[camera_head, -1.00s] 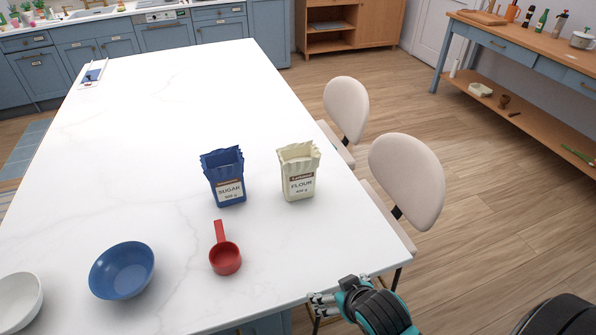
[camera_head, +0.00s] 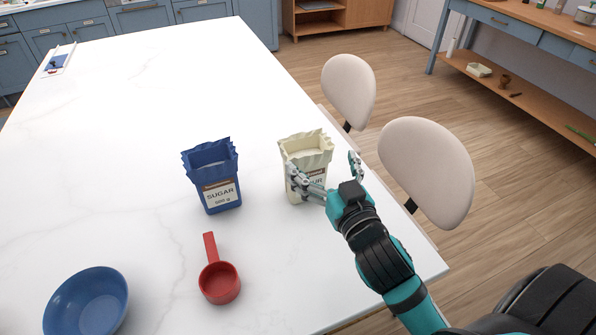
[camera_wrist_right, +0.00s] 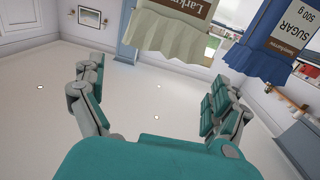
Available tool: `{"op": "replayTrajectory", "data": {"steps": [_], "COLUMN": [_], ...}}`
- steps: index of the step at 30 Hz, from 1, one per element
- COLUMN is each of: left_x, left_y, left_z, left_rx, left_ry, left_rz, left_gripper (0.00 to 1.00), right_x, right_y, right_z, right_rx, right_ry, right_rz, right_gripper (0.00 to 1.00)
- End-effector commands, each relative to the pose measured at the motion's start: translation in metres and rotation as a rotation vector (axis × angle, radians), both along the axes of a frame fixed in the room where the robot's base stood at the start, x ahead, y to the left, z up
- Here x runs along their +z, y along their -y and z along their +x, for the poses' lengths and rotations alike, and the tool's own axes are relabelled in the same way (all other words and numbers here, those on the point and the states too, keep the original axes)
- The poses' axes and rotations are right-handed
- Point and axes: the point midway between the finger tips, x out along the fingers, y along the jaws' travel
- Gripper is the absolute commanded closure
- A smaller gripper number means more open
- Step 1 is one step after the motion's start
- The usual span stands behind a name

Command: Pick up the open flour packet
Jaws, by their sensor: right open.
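The open flour packet (camera_head: 306,151) is cream, with a jagged open top, and stands upright on the white table (camera_head: 130,130). My right gripper (camera_head: 328,172) is open at the packet's near right side. One finger overlaps the packet's front and label; the other is to its right. In the right wrist view the picture is upside down. The flour packet (camera_wrist_right: 170,35) shows there beyond the open right gripper (camera_wrist_right: 146,88), between the line of its fingers, with a visible gap. My left gripper is not in view.
A blue sugar packet (camera_head: 212,170) stands left of the flour; it also shows in the right wrist view (camera_wrist_right: 275,45). A red scoop (camera_head: 219,282) and a blue bowl (camera_head: 87,303) are nearer. Two chairs (camera_head: 425,170) (camera_head: 348,92) line the right edge. The far table is mostly clear.

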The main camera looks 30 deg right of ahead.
Motion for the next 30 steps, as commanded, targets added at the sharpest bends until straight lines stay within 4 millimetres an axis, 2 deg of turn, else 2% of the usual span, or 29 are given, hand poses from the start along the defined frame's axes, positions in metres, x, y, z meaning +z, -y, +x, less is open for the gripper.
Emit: {"op": "replayTrajectory", "data": {"steps": [1,5,10,15,17,23,27,30], "left_x": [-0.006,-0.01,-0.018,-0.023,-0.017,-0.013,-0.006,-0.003], "left_y": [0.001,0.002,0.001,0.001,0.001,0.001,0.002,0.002], "left_z": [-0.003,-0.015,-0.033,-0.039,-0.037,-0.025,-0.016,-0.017], "left_rx": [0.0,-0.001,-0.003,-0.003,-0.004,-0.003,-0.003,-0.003], "left_ry": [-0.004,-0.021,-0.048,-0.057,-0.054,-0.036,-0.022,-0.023], "left_rz": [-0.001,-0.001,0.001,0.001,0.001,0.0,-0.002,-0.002], "left_gripper": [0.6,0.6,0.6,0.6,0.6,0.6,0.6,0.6], "right_x": [-0.006,-0.021,-0.058,-0.087,-0.08,-0.081,-0.079,-0.08], "right_y": [0.0,0.0,0.0,0.0,0.0,0.002,0.003,0.005], "right_z": [0.0,0.0,0.0,0.0,0.009,0.022,0.044,0.06], "right_rx": [0.001,0.0,0.0,0.001,0.003,0.003,0.003,0.002], "right_ry": [0.005,0.005,0.003,0.005,0.011,0.01,0.01,0.009], "right_rz": [0.0,0.002,0.003,0.001,-0.001,-0.002,-0.001,-0.001], "right_gripper": [0.0,0.0,0.0,0.0,0.0,0.0,0.0,0.0]}}
